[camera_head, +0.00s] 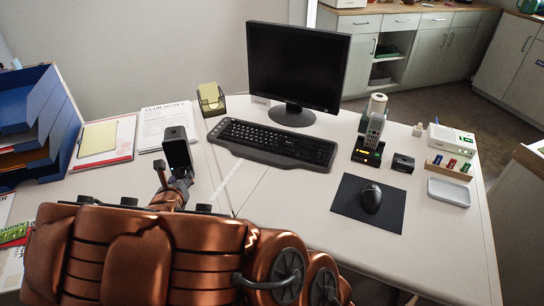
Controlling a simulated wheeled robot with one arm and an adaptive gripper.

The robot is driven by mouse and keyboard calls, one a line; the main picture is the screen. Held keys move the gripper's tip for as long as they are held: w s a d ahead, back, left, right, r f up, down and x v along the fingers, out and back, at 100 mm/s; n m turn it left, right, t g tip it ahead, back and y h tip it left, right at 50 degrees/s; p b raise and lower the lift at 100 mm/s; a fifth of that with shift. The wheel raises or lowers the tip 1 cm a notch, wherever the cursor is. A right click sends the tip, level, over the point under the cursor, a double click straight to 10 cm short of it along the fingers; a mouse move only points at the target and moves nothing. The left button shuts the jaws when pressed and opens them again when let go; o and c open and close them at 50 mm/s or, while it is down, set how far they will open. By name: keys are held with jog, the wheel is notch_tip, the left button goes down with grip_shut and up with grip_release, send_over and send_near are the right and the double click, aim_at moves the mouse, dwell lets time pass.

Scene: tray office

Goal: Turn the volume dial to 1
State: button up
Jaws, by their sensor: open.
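I cannot make out a volume dial for certain. A small black box (403,163) stands on the right part of the desk, just right of the phone dock; any knob or marks on it are too small to read. A white device (451,139) with a small green light stands farther right; I cannot tell whether it has a dial. My gripper (169,156) is open and appears empty. It is over the left part of the desk, left of the keyboard and far from the black box. My copper-coloured arm hides the desk's near left part.
The monitor (297,66) and keyboard (273,143) fill the desk's middle. A cordless phone (376,125), a mouse (371,198) on a dark mat (347,206), a marker rack (447,172) and a grey tray (449,191) are at right. Blue file trays (52,112) stand at left.

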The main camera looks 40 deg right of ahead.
jog(key=v, duration=0.3)
jog(key=b+v, duration=0.1)
jog(key=v, duration=0.2)
jog(key=shift+s+d+r, duration=0.1)
jog(key=shift+s+r, duration=0.1)
jog(key=shift+r, duration=0.2)
jog(key=s+d+r+m+g+h+p, duration=0.2)
jog(key=s+d+r+m+g, duration=0.1)
jog(key=s+d+r+m, duration=0.35)
jog(key=s+d+r+m+g+h+p, duration=0.2)
jog(key=s+d+r+m+h+p, duration=0.1)
jog(key=d+r+m, duration=0.45)
jog(key=s+d+m+g+p, duration=0.1)
jog(key=s+d+m+g, duration=0.3)
jog(key=s+d+m, duration=0.1)
jog(key=shift+s+r+m+y+p, duration=0.35)
jog(key=shift+s+m, duration=0.45)
jog(key=shift+s, duration=0.45)
